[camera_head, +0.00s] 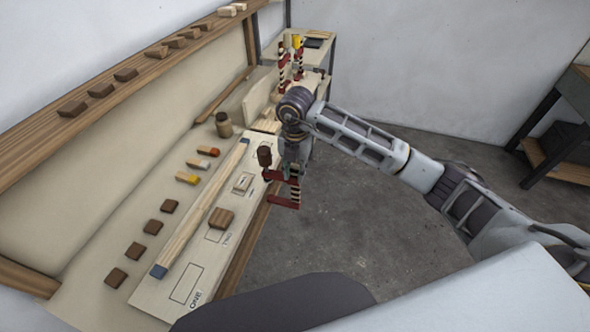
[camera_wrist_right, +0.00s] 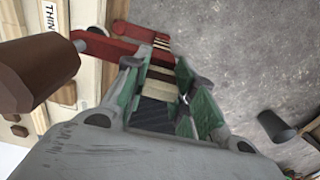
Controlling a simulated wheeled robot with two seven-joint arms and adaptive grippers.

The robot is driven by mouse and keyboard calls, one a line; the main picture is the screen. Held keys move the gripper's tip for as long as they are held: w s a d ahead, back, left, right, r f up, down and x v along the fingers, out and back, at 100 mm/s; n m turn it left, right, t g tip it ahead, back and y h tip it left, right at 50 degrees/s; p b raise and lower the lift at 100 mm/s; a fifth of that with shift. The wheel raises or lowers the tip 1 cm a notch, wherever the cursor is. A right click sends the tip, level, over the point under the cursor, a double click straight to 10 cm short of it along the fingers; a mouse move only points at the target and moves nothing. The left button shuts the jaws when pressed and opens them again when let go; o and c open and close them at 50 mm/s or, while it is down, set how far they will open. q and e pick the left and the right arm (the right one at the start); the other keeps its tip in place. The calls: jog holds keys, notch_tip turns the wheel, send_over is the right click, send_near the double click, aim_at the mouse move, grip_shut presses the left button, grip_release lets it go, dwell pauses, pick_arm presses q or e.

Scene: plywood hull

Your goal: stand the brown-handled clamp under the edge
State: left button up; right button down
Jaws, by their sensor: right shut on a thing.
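The red clamp (camera_head: 284,203) with the brown handle (camera_head: 264,156) is held in my right gripper (camera_head: 293,168) at the bench's front edge. The handle shows upright above the board, and one red jaw sits lower, out over the floor side. In the right wrist view, my right gripper (camera_wrist_right: 160,95) is shut on the clamp's bar, with the red arm (camera_wrist_right: 115,45) reaching toward the bench and the brown handle (camera_wrist_right: 35,75) close at left. Whether the jaws touch the edge (camera_head: 243,240) cannot be told. My left gripper is not in view.
A long wooden strip (camera_head: 205,203) with blue ends lies on the pale board marked with outlines. A wooden block (camera_head: 221,218) lies beside it. Orange and yellow pieces, dark blocks and a jar (camera_head: 223,125) lie behind. Other clamps (camera_head: 283,65) stand at the far end. The floor side is free.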

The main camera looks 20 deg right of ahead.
aim_at(263, 163)
jog(key=shift+w+a, duration=0.25)
jog(key=shift+a, duration=0.1)
dwell(0.6)
jog(key=shift+r, duration=0.1)
dwell(0.7)
jog(key=shift+w+a+b, duration=0.4)
jog(key=shift+w+a, duration=0.5)
jog(key=shift+a, duration=0.4)
jog(key=shift+w+a+b, duration=0.4)
jog(key=shift+w+a, duration=0.45)
jog(key=shift+a, duration=0.5)
jog(key=shift+w+a+b, duration=0.4)
jog(key=shift+w+a, duration=0.5)
jog(key=shift+a, duration=0.4)
dwell(1.2)
dwell(0.4)
jog(key=c, duration=1.1)
grip_release()
